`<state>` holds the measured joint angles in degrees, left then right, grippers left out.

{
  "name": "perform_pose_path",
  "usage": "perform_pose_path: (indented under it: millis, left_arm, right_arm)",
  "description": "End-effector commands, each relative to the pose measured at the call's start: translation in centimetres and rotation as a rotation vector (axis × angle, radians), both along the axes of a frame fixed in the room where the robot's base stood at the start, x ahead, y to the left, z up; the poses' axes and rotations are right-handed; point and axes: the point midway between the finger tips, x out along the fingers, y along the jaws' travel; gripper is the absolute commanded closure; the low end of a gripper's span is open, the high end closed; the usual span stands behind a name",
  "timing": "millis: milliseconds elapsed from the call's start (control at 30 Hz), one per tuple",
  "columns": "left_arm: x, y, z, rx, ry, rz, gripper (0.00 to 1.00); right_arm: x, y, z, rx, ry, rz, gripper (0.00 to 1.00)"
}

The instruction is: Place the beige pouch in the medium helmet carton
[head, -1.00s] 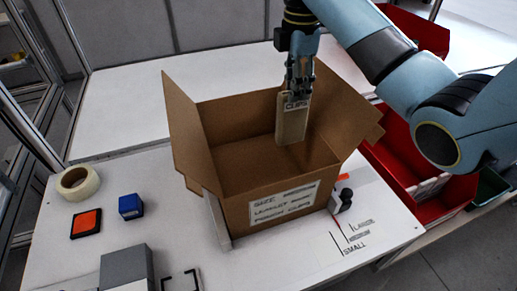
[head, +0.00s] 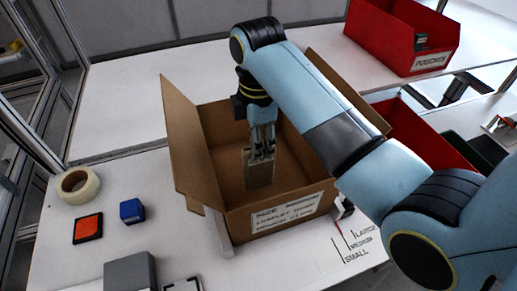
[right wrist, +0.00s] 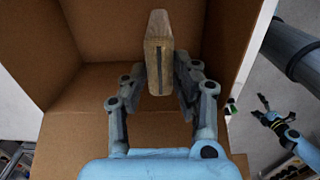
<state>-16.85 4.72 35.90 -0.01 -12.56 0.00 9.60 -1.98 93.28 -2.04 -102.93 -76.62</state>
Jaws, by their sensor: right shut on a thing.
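The beige pouch (head: 260,170) hangs upright inside the open carton (head: 222,146), low between its walls. My right gripper (head: 262,150) is shut on the pouch's upper part. In the right wrist view the pouch (right wrist: 159,50) sits between the fingers of the right gripper (right wrist: 160,75), with the carton's brown walls around it. Whether the pouch touches the carton floor I cannot tell. The carton's front label mentions size, leaflet and pouch; the size word is too small to read. My left gripper is not in the head view; in the right wrist view an open gripper (right wrist: 277,118) shows at the far right.
A tape roll (head: 78,184), an orange pad (head: 88,228), a blue block (head: 132,210) and a grey block (head: 129,272) lie left of the carton. A red bin (head: 405,38) marked for pouches stands at the back right. My right arm covers the carton's right side.

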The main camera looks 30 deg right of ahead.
Motion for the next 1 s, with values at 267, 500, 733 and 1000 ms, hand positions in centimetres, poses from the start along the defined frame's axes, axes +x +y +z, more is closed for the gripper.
perform_pose_path:
  millis: [267, 500, 733, 1000]
  left_arm:
    - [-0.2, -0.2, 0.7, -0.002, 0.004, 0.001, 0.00]
    - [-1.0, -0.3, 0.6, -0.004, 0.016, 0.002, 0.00]
    - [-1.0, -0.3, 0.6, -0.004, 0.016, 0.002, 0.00]
    - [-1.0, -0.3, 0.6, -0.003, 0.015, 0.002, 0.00]
  right_arm:
    - [-0.1, 0.0, -3.6, 0.000, 0.003, 0.000, 1.00]
    - [0.0, 0.0, -3.7, 0.000, 0.001, 0.000, 1.00]
    - [0.0, 0.0, -4.4, 0.000, 0.002, 0.000, 1.00]
    - [0.0, 0.0, -4.9, 0.001, 0.000, 0.000, 1.00]
